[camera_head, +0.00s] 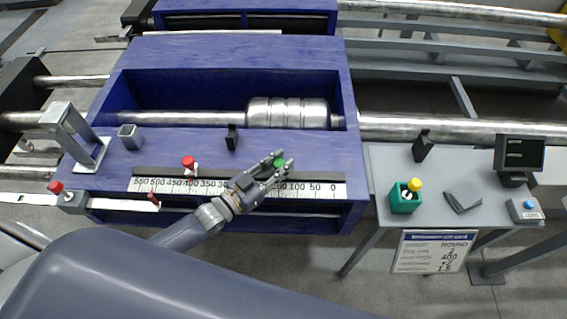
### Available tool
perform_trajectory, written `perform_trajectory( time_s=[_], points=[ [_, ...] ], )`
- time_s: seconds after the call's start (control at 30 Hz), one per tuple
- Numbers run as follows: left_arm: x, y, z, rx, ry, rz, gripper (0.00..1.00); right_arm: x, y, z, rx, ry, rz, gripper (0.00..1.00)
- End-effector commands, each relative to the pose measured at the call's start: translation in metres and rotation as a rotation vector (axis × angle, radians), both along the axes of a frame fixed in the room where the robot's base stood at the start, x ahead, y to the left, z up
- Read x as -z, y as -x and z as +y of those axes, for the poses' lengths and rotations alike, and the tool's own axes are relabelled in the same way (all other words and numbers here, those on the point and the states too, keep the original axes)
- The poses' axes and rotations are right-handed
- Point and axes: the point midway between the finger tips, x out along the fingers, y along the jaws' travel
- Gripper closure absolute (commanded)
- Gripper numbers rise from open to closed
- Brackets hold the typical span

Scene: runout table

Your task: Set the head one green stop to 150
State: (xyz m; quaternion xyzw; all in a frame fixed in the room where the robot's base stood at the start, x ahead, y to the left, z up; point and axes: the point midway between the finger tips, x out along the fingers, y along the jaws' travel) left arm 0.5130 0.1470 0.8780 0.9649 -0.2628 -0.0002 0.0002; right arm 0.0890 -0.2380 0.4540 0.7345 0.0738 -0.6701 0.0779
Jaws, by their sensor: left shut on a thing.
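A blue machine frame, head one (230,50), carries a white scale (215,187) along its front, numbered from 0 at the right up to 550 at the left. The green stop (280,162) sits at the scale's upper edge, left of the 100 mark, near where 150 falls. My arm and gripper hide part of the numbers there. My left gripper (278,166) reaches in from the lower left and is shut on the green stop. A red stop (188,162) stands near 400. My right gripper is not in view.
A placard (434,251) hangs in front. A metal cylinder (287,113) lies behind the scale.

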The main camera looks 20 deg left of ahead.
Motion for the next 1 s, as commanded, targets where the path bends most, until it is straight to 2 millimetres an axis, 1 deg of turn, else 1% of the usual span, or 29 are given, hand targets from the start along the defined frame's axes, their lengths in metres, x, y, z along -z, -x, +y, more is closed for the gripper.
perform_trajectory(
  time_s=[0.07, 0.1, 0.17, 0.2, 0.5, 0.63, 0.77, 1.0],
  points=[
    [0.002, 0.0, 0.003, -0.003, -0.004, 0.003, 1.0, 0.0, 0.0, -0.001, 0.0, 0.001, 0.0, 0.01],
    [0.002, 0.0, 0.003, -0.004, -0.005, 0.004, 0.71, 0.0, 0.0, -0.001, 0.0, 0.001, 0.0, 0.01],
    [0.002, 0.0, 0.003, -0.004, -0.005, 0.004, 0.57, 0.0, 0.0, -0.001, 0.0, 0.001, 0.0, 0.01],
    [0.002, 0.0, 0.003, -0.004, -0.005, 0.004, 0.52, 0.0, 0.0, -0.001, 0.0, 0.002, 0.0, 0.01],
    [0.001, 0.0, 0.002, -0.002, -0.003, 0.002, 0.52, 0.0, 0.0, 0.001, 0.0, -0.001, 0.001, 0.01],
    [0.002, 0.007, 0.005, -0.002, -0.003, 0.004, 0.52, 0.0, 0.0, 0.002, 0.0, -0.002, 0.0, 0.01],
    [0.002, 0.023, 0.015, -0.002, -0.004, 0.006, 0.52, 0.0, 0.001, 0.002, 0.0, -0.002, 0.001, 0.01],
    [0.002, 0.066, 0.04, -0.003, -0.005, 0.006, 0.52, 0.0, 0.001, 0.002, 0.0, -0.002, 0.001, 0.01]
  ],
)
